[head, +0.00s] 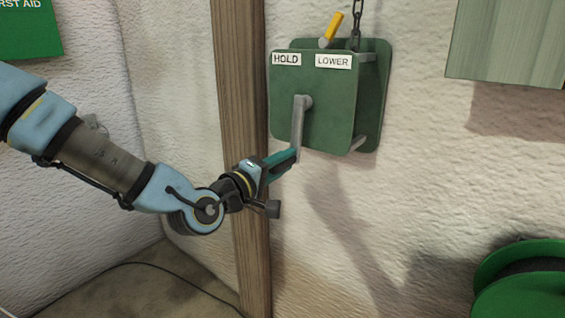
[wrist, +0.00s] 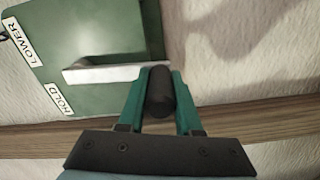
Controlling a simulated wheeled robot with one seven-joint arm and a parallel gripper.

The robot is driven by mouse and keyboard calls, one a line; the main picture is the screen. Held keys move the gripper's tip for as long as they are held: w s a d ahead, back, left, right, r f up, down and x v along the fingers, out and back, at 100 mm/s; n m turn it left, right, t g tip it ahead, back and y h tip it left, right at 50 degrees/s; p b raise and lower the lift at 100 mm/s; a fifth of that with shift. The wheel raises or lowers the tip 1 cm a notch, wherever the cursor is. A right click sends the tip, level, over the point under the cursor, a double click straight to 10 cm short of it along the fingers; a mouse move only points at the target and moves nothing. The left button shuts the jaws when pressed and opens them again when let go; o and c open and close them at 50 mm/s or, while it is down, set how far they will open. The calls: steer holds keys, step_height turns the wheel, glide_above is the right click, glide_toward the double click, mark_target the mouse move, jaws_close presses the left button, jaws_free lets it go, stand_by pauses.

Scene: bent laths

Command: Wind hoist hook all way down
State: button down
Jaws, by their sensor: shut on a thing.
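The green hoist box (head: 330,125) is fixed to the wall, with HOLD (head: 286,59) and LOWER (head: 333,62) labels on its front. A yellow-tipped lever (head: 333,27) stands on top, above the LOWER label and leaning right. The grey crank arm (head: 298,125) hangs nearly straight down from its hub. My gripper (head: 291,157) is at the crank's lower end. In the wrist view its teal fingers are shut around the black crank handle (wrist: 158,95), and the crank arm (wrist: 100,72) runs left from it. The hook is not in view.
A chain (head: 357,18) rises from the top of the box. A wooden post (head: 240,90) stands just left of it, behind my gripper. A green reel (head: 490,280) is at lower right and a board (head: 510,40) at upper right. The wall below the box is clear.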

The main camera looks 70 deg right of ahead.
steer(key=shift+f, duration=0.1)
steer(key=c, duration=0.6)
jaws_free()
steer(key=b+v, duration=0.2)
steer(key=v, duration=0.8)
steer(key=shift+w+a, duration=0.15)
steer(key=shift+a, duration=0.25)
